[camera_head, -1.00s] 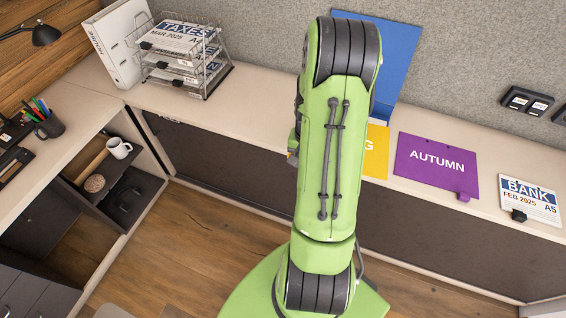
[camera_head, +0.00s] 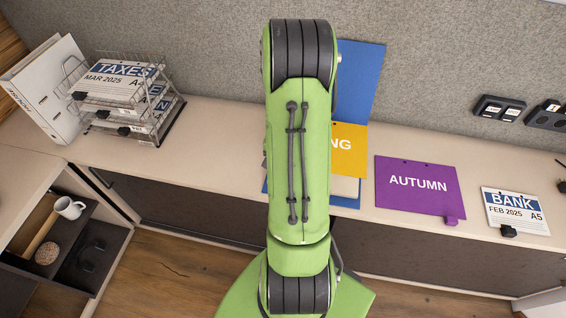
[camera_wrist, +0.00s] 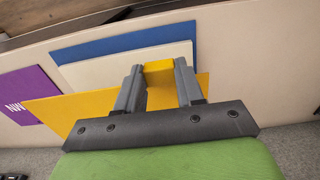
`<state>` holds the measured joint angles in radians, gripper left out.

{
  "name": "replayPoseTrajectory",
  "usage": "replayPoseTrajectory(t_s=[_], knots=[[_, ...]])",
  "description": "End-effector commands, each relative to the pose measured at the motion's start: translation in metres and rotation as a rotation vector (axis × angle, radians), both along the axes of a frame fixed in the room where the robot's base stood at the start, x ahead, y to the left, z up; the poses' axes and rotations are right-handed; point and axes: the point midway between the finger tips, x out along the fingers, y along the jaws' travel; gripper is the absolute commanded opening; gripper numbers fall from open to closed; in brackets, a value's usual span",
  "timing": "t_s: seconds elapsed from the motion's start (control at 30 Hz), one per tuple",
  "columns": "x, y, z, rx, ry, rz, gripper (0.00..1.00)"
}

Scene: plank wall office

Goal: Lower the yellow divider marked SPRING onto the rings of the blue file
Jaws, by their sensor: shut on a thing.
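The yellow divider (camera_head: 349,150) shows right of my arm in the head view, with only "NG" of its lettering visible. In the wrist view, my gripper (camera_wrist: 159,72) is shut on the tab of the yellow divider (camera_wrist: 70,110). The divider hangs over the blue file, whose upright cover (camera_head: 360,80) stands behind it in the head view. In the wrist view the file's blue edge (camera_wrist: 75,52) and pale sheets (camera_wrist: 125,66) lie beyond the divider. My arm hides most of the file in the head view. The rings are not visible, so I cannot tell the divider's gap to them.
A purple AUTUMN divider (camera_head: 418,187) lies right of the file, then a BANK sheet (camera_head: 515,210) with a black clip. A wire tray rack (camera_head: 160,115) and a white binder (camera_head: 45,90) stand at the left. The grey wall panel (camera_head: 215,50) rises behind the counter.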

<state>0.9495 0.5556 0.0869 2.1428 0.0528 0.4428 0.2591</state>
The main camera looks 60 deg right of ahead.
Motion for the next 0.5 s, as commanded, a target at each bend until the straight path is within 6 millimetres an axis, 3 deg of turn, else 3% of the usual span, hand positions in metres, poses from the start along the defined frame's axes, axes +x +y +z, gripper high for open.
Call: replayPoseTrajectory(t_s=[0.5], knots=[[0.0,0.0,-0.056,0.001,0.0,0.001,0.0]])
